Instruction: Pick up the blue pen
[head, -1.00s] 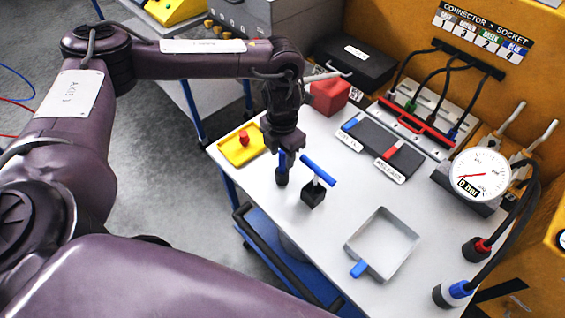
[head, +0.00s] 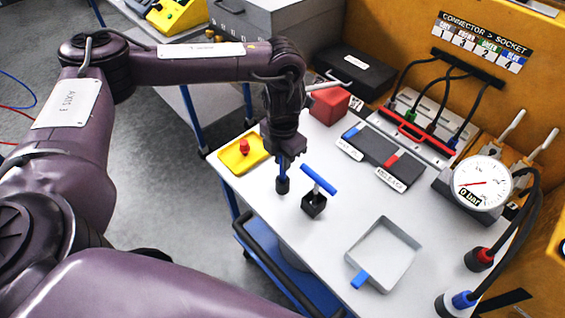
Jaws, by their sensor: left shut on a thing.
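The blue pen (head: 282,172) stands upright with its lower end in a small black holder (head: 282,186) near the left edge of the white tabletop. My left gripper (head: 283,158) points down from above and is shut on the blue pen; its fingers hide the pen's upper part. I cannot tell whether the pen is raised at all in the holder. My right gripper is not in view.
A blue T-handle (head: 318,180) on a black block stands close right of the pen. A yellow tray (head: 232,163) with a red knob lies behind left. A grey open tray (head: 408,236) is at front right. Beyond are a red block (head: 328,106) and a gauge (head: 481,184).

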